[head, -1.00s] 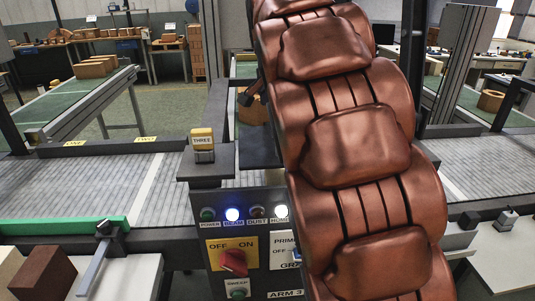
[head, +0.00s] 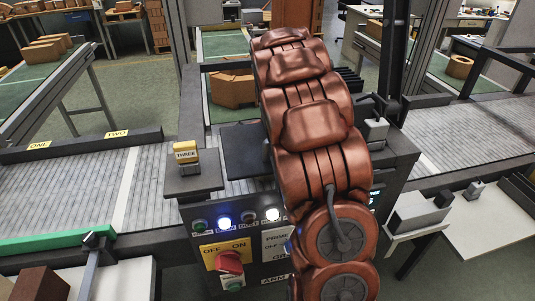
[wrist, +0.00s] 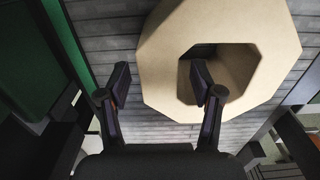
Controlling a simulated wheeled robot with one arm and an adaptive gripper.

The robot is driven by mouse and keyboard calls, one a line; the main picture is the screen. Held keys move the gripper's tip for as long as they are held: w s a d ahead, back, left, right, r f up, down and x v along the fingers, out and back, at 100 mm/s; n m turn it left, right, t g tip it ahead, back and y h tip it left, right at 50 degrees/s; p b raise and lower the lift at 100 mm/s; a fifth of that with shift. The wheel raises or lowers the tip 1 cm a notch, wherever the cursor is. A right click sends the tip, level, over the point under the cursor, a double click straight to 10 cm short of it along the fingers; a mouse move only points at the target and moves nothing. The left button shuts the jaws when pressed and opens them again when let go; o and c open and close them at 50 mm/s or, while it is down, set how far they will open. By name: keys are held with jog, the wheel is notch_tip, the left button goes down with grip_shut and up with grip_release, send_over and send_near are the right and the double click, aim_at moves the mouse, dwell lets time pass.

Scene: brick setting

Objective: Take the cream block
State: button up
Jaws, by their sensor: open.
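In the wrist view a cream block (wrist: 170,60) with eight sides and a large hole fills the upper middle and right. It rests on a grey slatted surface. My gripper (wrist: 159,78) is open below and in front of it. The left finger is outside the block's left side. The right fingertip overlaps the hole; I cannot tell whether it is inside or above it. No contact is clear. In the head view my copper arm hides my gripper.
A tan many-sided block (head: 232,90) lies on a green surface behind the console. A brown block (head: 40,284) is at bottom left. Grey conveyors (head: 70,190) run on both sides.

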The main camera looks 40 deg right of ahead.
jog(key=shift+a+f+p, duration=0.15)
jog(key=shift+f+p, duration=0.3)
jog(key=shift+f, duration=0.15)
notch_tip(320, 180, down, 4)
jog(key=shift+r+p, duration=0.15)
jog(key=shift+p, duration=0.35)
grip_shut()
jog(key=shift+r, duration=0.1)
